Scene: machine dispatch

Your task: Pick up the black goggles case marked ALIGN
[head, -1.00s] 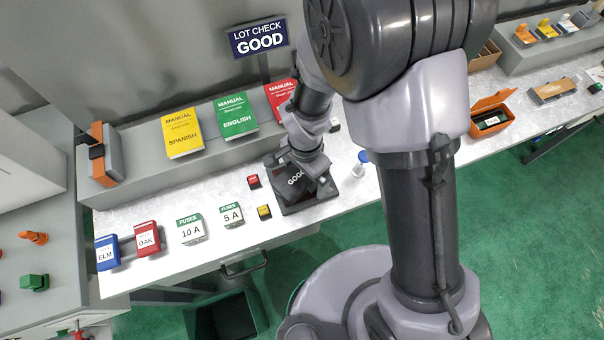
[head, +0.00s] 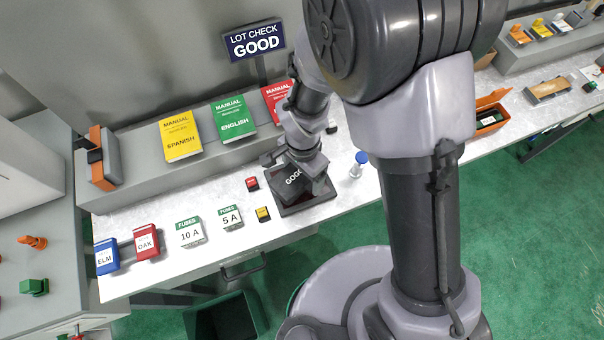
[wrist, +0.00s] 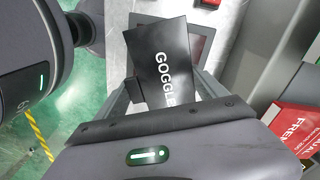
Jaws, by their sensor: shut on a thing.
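The black goggles case (head: 294,178) shows white lettering that begins "GOGG". No ALIGN marking can be read in these frames. My gripper (head: 300,182) is shut on the case, with a finger at either side of it in the wrist view (wrist: 165,85). The case is over a dark tray (head: 305,205) on the white bench; I cannot tell whether it is clear of the tray.
A small red box (head: 252,184) and a yellow box (head: 263,214) lie left of the tray. A blue-capped bottle (head: 359,164) stands to its right. Manuals (head: 235,118) lean on the grey shelf behind. Fuse boxes (head: 190,232) stand farther left on the bench.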

